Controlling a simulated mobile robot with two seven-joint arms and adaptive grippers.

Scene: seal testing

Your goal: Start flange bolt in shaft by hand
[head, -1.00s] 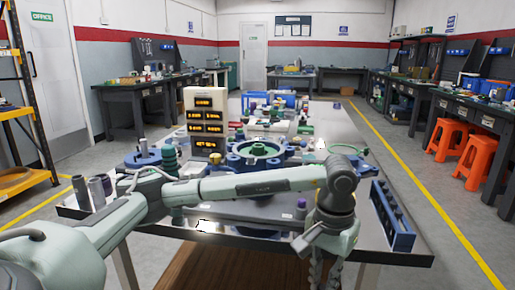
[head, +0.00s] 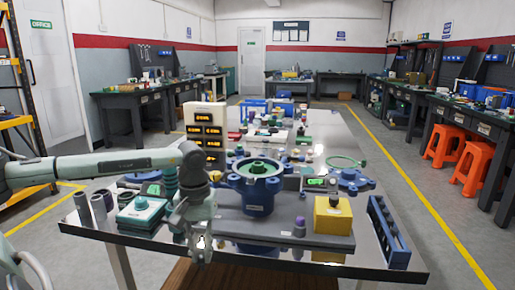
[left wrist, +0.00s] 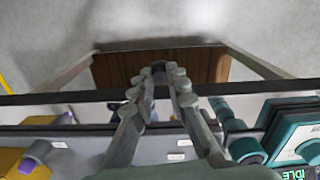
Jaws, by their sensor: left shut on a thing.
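My left gripper (head: 200,250) hangs just beyond the table's front edge, left of the blue housing. In the left wrist view its fingers (left wrist: 160,75) close together on a small dark piece (left wrist: 159,67), probably the flange bolt; the fingers hide most of it. The blue flanged housing (head: 257,192) stands upright on a grey base plate, with a green round part (head: 258,168) in its top. I cannot tell which part is the shaft. The gripper is apart from the housing. My right gripper is not in view.
A yellow block (head: 332,216) and a small purple-capped part (head: 299,227) stand right of the housing. A blue slotted rack (head: 388,232) lies at the right edge. A teal device (head: 141,210) and grey cylinders (head: 100,210) stand at the left. The table's front edge (head: 270,264) is close.

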